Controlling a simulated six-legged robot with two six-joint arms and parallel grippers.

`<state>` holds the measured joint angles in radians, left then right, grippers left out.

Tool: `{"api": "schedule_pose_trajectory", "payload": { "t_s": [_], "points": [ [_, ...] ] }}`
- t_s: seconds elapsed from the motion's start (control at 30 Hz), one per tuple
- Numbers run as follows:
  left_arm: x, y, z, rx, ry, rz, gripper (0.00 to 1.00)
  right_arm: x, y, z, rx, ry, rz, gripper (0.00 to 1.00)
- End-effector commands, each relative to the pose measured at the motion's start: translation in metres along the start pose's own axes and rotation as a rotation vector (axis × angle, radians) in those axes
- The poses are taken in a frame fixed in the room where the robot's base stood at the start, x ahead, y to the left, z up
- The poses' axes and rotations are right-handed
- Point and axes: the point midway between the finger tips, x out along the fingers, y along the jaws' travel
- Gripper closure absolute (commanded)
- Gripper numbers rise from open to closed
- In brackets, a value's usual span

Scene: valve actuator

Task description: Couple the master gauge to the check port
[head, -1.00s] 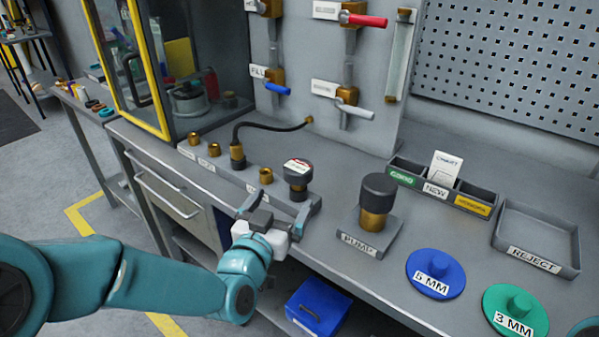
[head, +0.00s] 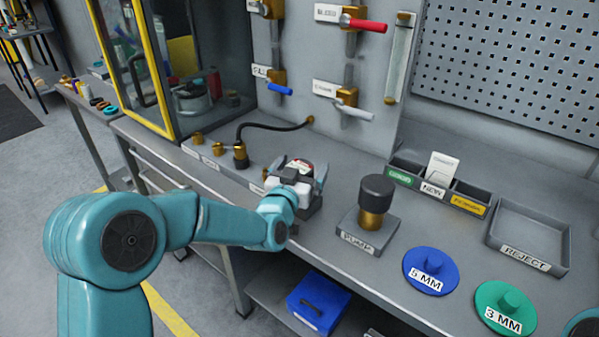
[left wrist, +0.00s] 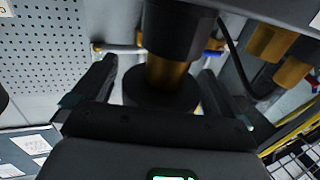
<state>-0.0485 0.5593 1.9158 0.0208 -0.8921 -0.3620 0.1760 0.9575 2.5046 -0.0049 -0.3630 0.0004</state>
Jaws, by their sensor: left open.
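The gauge, black with a white and red face (head: 304,164), stands in the bench's row of fittings, partly hidden by my gripper. My left gripper (head: 298,172) is open, with its fingers at either side of the gauge. In the left wrist view the gauge's black body (left wrist: 158,96) and brass stem (left wrist: 168,72) show between the spread fingers; contact cannot be told. To its left are a brass fitting with a black hose (head: 240,154) and a bare brass port (head: 197,138). The row's labels are too small to read, so the check port cannot be identified. My right gripper is out of view.
The PUMP block (head: 369,235) with its black-capped brass post stands right of the gauge. Blue 5 MM (head: 430,268) and green 3 MM discs (head: 503,306) and the REJECT tray (head: 527,254) lie farther right. A wall panel with valve handles rises behind.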

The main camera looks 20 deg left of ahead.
Motion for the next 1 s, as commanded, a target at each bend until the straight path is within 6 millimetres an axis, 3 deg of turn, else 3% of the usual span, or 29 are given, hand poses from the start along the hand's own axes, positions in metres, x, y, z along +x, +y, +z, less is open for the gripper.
{"api": "schedule_pose_trajectory", "payload": {
  "t_s": [0.07, 0.3, 0.57, 0.73, 0.87, 1.0],
  "points": [
    [0.0, 0.0, 0.0, 0.0, 0.0, 0.0, 0.0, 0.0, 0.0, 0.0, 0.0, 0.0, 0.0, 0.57],
    [-0.001, 0.0, 0.0, 0.0, 0.0, 0.0, 0.7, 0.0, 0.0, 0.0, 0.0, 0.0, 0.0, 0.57],
    [0.0, 0.0, -0.003, 0.0, 0.004, -0.001, 0.7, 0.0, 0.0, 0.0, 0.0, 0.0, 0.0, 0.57],
    [0.0, 0.0, -0.017, 0.001, 0.006, 0.0, 0.7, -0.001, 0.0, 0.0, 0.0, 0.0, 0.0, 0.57],
    [0.0, 0.0, -0.045, 0.0, 0.011, -0.001, 0.7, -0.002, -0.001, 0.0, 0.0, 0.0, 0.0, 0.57],
    [-0.001, 0.0, -0.087, -0.001, 0.012, -0.001, 0.7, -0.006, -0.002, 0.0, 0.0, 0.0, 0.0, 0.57]
  ]
}}
